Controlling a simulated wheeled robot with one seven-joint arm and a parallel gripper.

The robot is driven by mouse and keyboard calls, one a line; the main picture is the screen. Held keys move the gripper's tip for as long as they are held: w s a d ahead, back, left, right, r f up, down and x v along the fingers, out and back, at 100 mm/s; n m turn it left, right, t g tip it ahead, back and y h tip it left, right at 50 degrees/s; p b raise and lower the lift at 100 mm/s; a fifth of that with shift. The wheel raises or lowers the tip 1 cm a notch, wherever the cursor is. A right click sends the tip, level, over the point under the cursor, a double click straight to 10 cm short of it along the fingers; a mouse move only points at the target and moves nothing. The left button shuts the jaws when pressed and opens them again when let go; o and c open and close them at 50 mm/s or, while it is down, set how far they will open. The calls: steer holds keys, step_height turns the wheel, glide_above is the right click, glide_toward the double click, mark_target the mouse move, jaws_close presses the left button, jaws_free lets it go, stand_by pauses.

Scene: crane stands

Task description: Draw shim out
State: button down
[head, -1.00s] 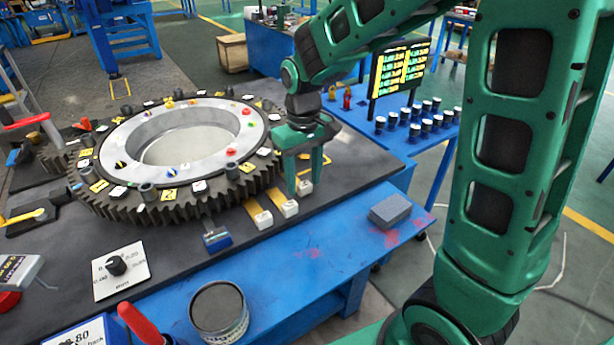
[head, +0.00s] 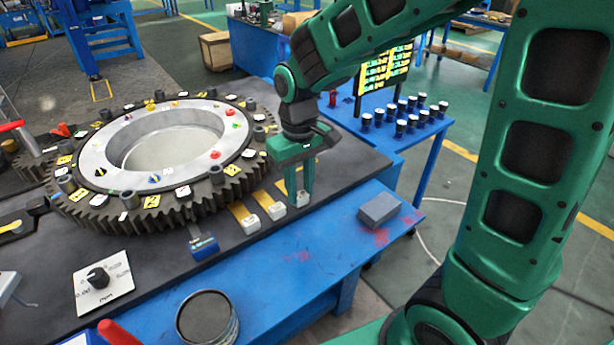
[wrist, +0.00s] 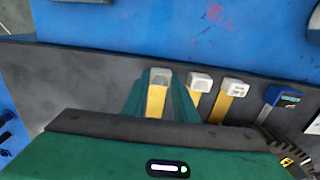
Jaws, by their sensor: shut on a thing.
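Several shims with yellow strips and white end blocks stick out from beneath the large gear (head: 150,205) on the dark bench top. My gripper (head: 301,196) points down over the rightmost shim (head: 305,199) in the head view and is shut on it. In the wrist view that shim (wrist: 157,98) shows between my fingers, its pale block and yellow strip visible, its far part hidden by my gripper. The middle shim (head: 277,211) and the left shim (head: 251,223) lie beside it, untouched; both also show in the wrist view, the middle one (wrist: 201,82) closest.
A blue-handled tool (head: 203,246) lies left of the shims. A grey block (head: 380,209) sits on the blue ledge (head: 325,245) in front. A tin (head: 207,318) and a dial plate (head: 103,282) stand front left. Black cylinders (head: 412,122) stand on the blue table at right.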

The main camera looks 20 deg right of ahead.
steer(key=shift+s+d, duration=0.15)
steer(key=shift+s, duration=0.1)
steer(key=c, duration=1.4)
jaws_free()
steer(key=shift+r, duration=0.3)
step_height(320, 180, up, 10)
